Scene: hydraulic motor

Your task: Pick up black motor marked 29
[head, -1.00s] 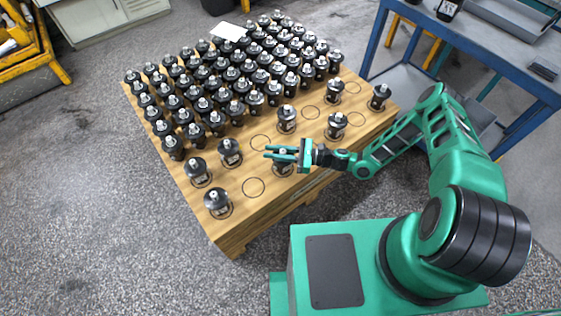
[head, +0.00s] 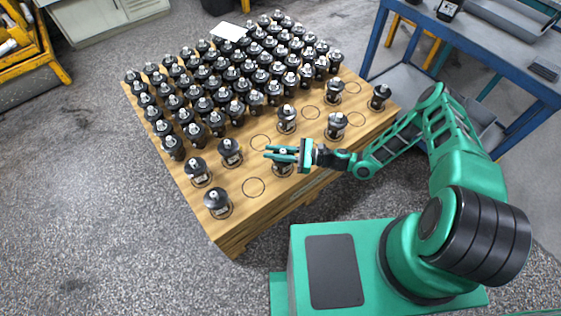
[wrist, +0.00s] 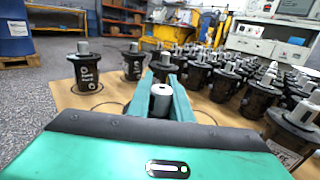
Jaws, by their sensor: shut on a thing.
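My gripper (head: 284,153) is shut on the silver shaft of a black motor (head: 283,168) near the front edge of the wooden pallet. The motor stands upright, partly hidden under my gripper. I cannot read a number on this motor.
The pallet (head: 240,218) carries several rows of similar motors; the nearest to my gripper are a motor on the left (head: 230,153) and one on the right (head: 336,125). Empty drawn circles lie between them. A blue table (head: 490,55) stands at the right.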

